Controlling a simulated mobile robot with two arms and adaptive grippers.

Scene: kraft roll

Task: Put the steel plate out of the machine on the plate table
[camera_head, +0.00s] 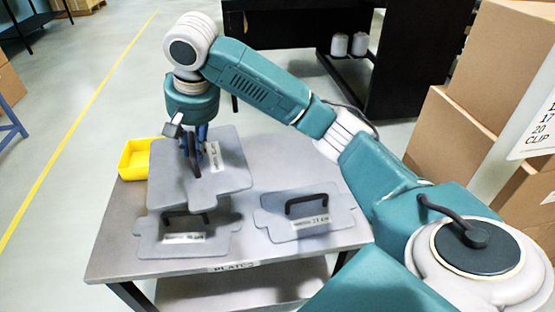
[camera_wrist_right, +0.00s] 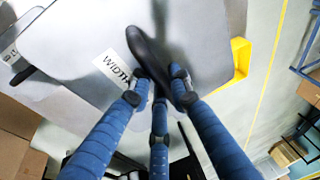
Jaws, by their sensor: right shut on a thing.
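A grey steel plate (camera_head: 232,172) with a black handle and a white label hangs from my right gripper (camera_head: 191,150), over the back left of the plate table (camera_head: 110,244). The gripper is shut on the plate's handle; in the right wrist view the blue fingers (camera_wrist_right: 160,88) close around the black handle of the plate (camera_wrist_right: 85,40). The held plate overlaps another plate (camera_head: 222,243) lying at the table's front left. Whether the two touch, I cannot tell. A third plate (camera_head: 335,217) lies flat at the right. My left gripper is not in view.
A yellow bin (camera_head: 134,160) stands at the table's back left, beside the held plate; it also shows in the right wrist view (camera_wrist_right: 241,58). Cardboard boxes (camera_head: 445,135) stand at the right. A black bench (camera_head: 300,22) is behind. Open floor lies left of the table.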

